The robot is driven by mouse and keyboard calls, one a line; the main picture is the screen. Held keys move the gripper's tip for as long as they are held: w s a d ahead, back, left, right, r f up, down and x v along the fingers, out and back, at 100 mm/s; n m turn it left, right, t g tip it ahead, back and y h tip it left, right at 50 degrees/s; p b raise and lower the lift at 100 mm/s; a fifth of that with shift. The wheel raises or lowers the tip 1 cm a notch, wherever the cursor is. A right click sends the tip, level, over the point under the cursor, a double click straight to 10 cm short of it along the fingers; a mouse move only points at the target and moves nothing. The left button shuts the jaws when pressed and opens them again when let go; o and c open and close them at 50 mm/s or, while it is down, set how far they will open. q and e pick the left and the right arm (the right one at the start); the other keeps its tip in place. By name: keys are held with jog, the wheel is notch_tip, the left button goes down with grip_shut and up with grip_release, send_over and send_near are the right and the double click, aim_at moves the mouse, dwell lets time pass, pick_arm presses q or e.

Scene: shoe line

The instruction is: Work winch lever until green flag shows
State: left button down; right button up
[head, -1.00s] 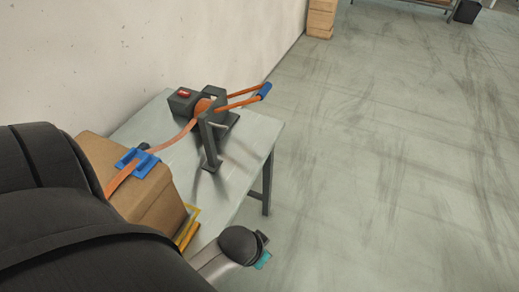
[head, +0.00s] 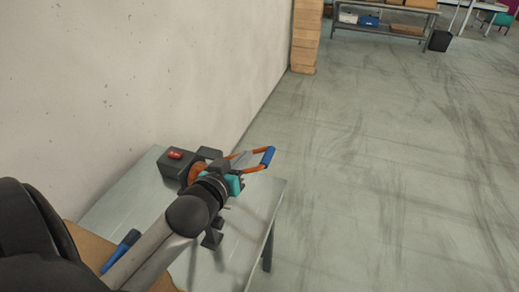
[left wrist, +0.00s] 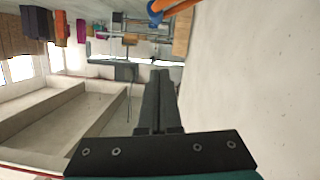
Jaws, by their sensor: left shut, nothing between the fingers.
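The winch (head: 193,170) stands on the grey table, with an orange drum and a dark housing. A red patch (head: 174,154) shows on top of its housing; I see no green. The winch lever (head: 267,156) has orange arms and a blue grip, and points right, away from the wall. My left gripper (head: 243,158) is shut and empty, its fingers close to the lever's orange arms; I cannot tell whether they touch. In the left wrist view, its fingers (left wrist: 159,78) are together, and the lever's blue grip (left wrist: 154,12) shows at the top edge. My right gripper is out of view.
The table (head: 125,195) stands against the pale wall (head: 140,70). A cardboard box (head: 90,245) with a blue clamp (head: 121,250) is partly hidden by my arm. The floor to the right is clear; a shelf (head: 380,30) stands far back.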

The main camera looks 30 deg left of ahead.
pick_arm(q)
jog(key=w+f, duration=0.2)
jog(key=w, duration=0.1)
jog(key=w+f+b, duration=0.1)
jog(key=w, duration=0.2)
jog(key=w+a+f, duration=0.1)
jog(key=w+f, duration=0.1)
jog(key=w, duration=0.1)
jog(key=shift+w+f+b, duration=0.3)
jog(key=shift+b, duration=0.1)
jog(key=shift+f, duration=0.4)
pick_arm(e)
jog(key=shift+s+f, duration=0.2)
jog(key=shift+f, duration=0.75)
